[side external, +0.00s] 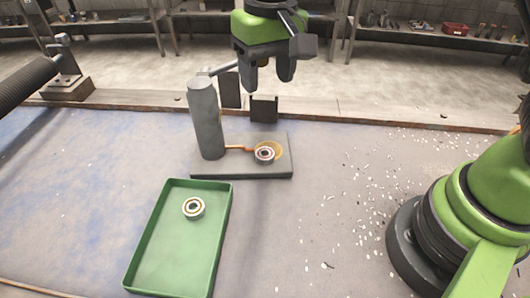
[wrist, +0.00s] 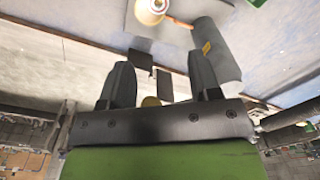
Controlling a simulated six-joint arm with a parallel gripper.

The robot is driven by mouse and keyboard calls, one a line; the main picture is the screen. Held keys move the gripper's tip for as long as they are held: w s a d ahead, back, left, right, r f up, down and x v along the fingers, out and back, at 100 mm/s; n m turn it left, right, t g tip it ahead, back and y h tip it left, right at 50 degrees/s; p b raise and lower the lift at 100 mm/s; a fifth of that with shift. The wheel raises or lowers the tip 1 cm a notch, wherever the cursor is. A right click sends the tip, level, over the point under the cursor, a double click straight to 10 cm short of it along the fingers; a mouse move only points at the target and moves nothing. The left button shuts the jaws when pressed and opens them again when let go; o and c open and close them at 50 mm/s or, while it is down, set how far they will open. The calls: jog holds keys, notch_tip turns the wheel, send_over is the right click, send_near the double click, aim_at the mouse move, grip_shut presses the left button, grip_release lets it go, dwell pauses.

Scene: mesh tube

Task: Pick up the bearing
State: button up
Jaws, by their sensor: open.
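One small silver ring-shaped bearing (side external: 194,208) lies flat in the green tray (side external: 126,282), towards its far end. A second bearing (side external: 264,154) sits by an orange-tinted round spot on the dark fixture plate (side external: 245,172). In the wrist view, a bright round form at the top edge (wrist: 151,9) seems to be this second bearing and its spot. My gripper (side external: 269,83) hangs above and behind the plate, fingers pointing down, open and empty. Its two fingers (wrist: 160,64) stand apart in the wrist view, with nothing between them. The tray's bearing is not clearly visible in the wrist view.
A grey cylindrical post (side external: 205,120) stands at the plate's left, with a thin orange arm (side external: 239,148) reaching to the second bearing. Dark upright panels (side external: 264,109) stand behind the plate. Small white chips litter the table at right. The table between tray and chips is mostly clear.

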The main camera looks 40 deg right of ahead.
aim_at(263, 150)
jog(key=f, duration=1.7)
jog(key=shift+w+a+f, duration=0.2)
jog(key=shift+w+a, duration=0.1)
jog(key=c, duration=0.9)
jog(key=shift+r, duration=0.2)
